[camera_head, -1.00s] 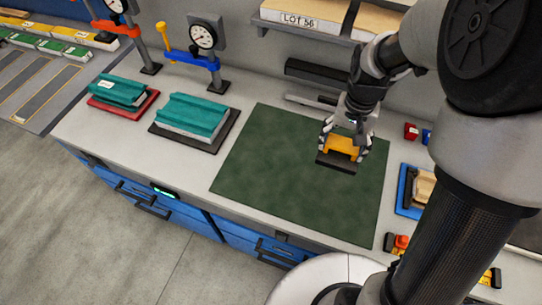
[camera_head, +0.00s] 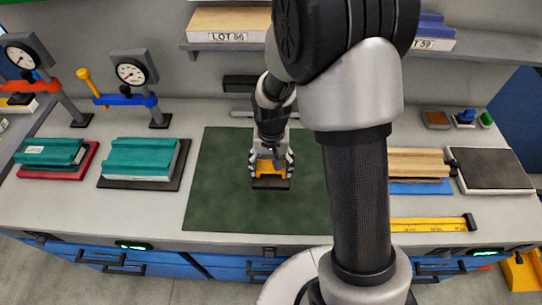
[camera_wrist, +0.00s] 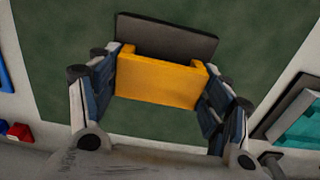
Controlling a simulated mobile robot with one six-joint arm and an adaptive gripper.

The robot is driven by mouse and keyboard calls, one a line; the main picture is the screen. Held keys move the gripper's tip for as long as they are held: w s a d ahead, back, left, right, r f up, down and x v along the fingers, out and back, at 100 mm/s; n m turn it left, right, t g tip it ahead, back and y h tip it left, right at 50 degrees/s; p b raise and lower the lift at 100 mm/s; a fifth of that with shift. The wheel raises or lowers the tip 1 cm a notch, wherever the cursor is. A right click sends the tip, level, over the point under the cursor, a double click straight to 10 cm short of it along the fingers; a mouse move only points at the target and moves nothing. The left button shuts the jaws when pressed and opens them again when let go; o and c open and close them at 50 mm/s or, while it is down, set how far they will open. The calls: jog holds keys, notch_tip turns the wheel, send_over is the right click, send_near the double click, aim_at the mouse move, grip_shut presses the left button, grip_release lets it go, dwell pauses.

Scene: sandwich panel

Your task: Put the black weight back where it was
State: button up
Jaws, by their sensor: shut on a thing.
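The black weight (camera_head: 270,184) is a dark flat block with a yellow handle (camera_head: 268,168). My gripper (camera_head: 271,167) is shut on the yellow handle, over the middle of the green mat (camera_head: 222,190). In the wrist view the yellow handle (camera_wrist: 160,80) lies between both fingers, and the dark block (camera_wrist: 170,35) shows behind it. I cannot tell whether the weight touches the mat or hangs just above it. My arm hides the right part of the mat in the head view.
Teal pieces stand left on a red plate (camera_head: 88,166) and a dark plate (camera_head: 174,178), with dial gauges (camera_head: 131,71) behind. Right of my arm are wooden boards (camera_head: 418,162), a yellow level (camera_head: 428,224) and a dark slab (camera_head: 490,168). The mat's left part is clear.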

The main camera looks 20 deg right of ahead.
aim_at(271, 181)
jog(key=shift+f+b, duration=0.9)
jog(key=shift+f, duration=3.3)
jog(key=shift+f, duration=0.1)
jog(key=o, duration=1.7)
jog(key=shift+f, duration=0.1)
jog(key=shift+c, duration=0.2)
jog(key=o, duration=0.4)
